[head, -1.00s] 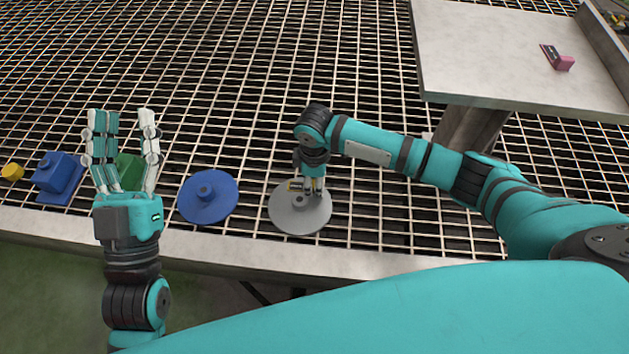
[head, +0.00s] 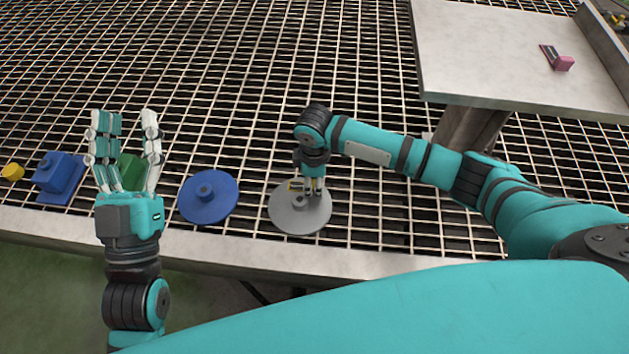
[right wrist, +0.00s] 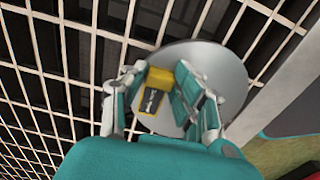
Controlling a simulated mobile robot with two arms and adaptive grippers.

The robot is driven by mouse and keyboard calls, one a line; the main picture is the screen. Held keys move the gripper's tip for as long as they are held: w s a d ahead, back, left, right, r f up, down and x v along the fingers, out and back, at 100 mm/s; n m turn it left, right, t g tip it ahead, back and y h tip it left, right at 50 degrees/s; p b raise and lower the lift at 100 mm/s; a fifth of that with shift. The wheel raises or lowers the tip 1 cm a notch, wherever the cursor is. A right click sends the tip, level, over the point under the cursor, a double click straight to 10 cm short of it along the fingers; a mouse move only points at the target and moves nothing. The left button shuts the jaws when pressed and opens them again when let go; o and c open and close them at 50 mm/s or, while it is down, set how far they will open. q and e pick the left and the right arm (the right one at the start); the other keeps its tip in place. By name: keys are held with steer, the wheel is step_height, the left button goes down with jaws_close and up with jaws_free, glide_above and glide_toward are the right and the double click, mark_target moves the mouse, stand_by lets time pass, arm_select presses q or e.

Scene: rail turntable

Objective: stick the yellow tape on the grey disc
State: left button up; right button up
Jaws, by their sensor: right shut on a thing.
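The grey disc (head: 298,222) lies flat on the grating near its front edge, with a small knob on top. My right gripper (head: 313,188) points down over the disc's upper right part. It is shut on the yellow tape (head: 292,186), a small yellow piece with a black part. In the right wrist view the tape (right wrist: 157,80) is between the fingers, in front of the disc (right wrist: 228,68). I cannot tell whether the tape touches the disc. My left gripper (head: 126,122) is open and empty, fingers up, at the left.
A blue disc (head: 220,205) lies left of the grey disc. A green object (head: 130,172) is partly hidden behind my left gripper. A blue block (head: 60,172) and a yellow cylinder (head: 12,172) are at the far left. A raised grey table (head: 490,50) at upper right bears a pink object (head: 564,63).

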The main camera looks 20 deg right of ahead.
steer(key=shift+s+f, duration=0.1)
steer(key=shift+f, duration=0.05)
steer(key=o, duration=0.8)
steer(key=shift+r, duration=0.3)
step_height(320, 180, up, 12)
steer(key=shift+f, duration=0.2)
steer(key=shift+f, duration=0.1)
